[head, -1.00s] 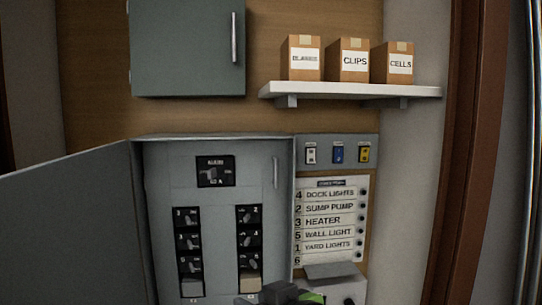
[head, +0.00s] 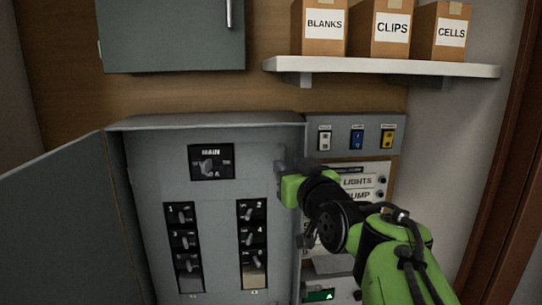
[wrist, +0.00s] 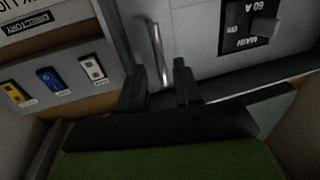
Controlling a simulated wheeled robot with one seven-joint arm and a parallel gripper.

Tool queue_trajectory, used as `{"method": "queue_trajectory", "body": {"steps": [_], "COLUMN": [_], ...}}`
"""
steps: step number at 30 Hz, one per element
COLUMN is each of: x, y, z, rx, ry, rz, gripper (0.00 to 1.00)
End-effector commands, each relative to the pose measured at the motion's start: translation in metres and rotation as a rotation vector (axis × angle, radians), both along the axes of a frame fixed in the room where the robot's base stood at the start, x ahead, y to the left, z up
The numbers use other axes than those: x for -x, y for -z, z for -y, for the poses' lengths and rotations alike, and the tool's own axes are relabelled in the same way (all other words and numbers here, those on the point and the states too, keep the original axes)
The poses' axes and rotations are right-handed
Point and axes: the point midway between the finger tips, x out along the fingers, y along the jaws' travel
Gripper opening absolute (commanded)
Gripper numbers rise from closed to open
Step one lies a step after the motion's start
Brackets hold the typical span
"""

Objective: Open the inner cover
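The inner cover (head: 223,193) is the grey panel inside the breaker box, with cut-outs for the switches. It looks shut, flat in the box. Its upright bar handle (wrist: 157,52) shows in the wrist view, near the cover's edge. In the head view my gripper (head: 284,168) hides the handle at the cover's upper right. In the wrist view my gripper (wrist: 159,82) is open, its two dark fingers apart. The near end of the handle lies in line with the gap between the fingertips; whether it is between them I cannot tell.
The box's outer door (head: 55,220) stands swung open to the left. A strip with three small switches (head: 356,138) and a label directory (head: 358,182) are right of the box. A shelf (head: 390,68) with three cartons and a closed grey cabinet (head: 172,35) are above.

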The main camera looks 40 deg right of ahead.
Motion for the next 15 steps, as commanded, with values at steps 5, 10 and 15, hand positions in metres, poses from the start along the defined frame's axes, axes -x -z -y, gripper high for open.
{"method": "queue_trajectory", "body": {"steps": [5,10,15], "x": [-0.031,-0.041,-0.041], "y": [-0.002,-0.002,-0.001], "z": [0.013,0.017,0.017], "rx": [0.001,0.001,0.001], "ry": [-0.001,0.0,0.0], "rz": [-0.001,0.002,0.002], "gripper": [0.34,0.34,0.34]}}
